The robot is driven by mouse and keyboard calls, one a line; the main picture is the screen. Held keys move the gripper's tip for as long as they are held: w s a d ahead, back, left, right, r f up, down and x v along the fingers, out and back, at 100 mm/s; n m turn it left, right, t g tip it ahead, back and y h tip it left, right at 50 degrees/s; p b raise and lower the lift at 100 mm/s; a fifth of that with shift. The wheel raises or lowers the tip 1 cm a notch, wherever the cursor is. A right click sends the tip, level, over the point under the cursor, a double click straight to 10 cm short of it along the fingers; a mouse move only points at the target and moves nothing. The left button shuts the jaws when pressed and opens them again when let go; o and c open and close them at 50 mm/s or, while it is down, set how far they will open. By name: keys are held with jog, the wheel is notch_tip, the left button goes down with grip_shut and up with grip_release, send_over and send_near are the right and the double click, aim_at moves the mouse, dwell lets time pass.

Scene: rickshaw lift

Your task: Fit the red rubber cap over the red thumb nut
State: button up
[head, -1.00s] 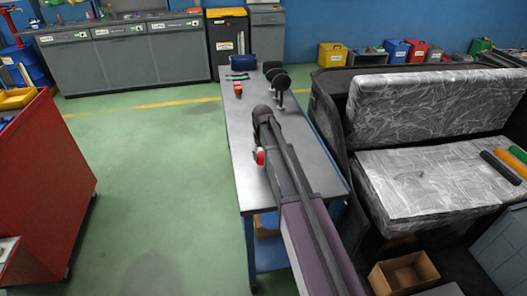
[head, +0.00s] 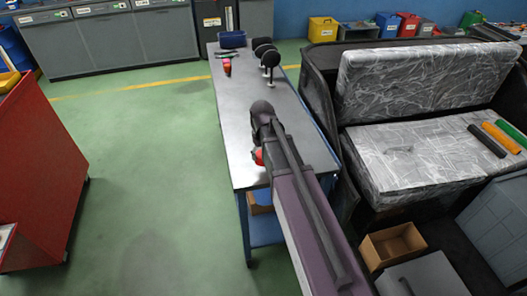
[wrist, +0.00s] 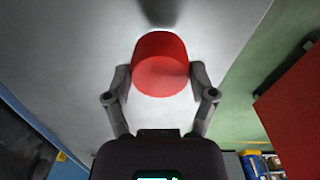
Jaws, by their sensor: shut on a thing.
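The red rubber cap (wrist: 160,62) is a short, smooth red cylinder between the two fingers of my gripper (wrist: 160,84) in the wrist view. My gripper is shut on it, one finger on each side. In the head view a bit of red (head: 258,157), likely the same cap, shows at the left of my arm, over the near part of the grey table (head: 238,122). My arm hides most of my gripper there. I cannot make out the red thumb nut for certain; a small red item (head: 227,68) lies at the table's far end, too small to identify.
Black round-topped stands (head: 270,62) and a dark blue case (head: 231,40) are at the table's far end. A wrapped seat (head: 410,160) stands close on the right. A red cabinet (head: 40,180) is at left, with open green floor (head: 150,150) between.

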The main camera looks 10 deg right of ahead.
jog(key=shift+r, duration=0.1)
dwell(0.5)
notch_tip(320, 180, up, 22)
jog(key=p, duration=2.1)
jog(key=shift+f+p, duration=0.25)
jog(key=shift+p, duration=0.15)
jog(key=shift+s, duration=0.15)
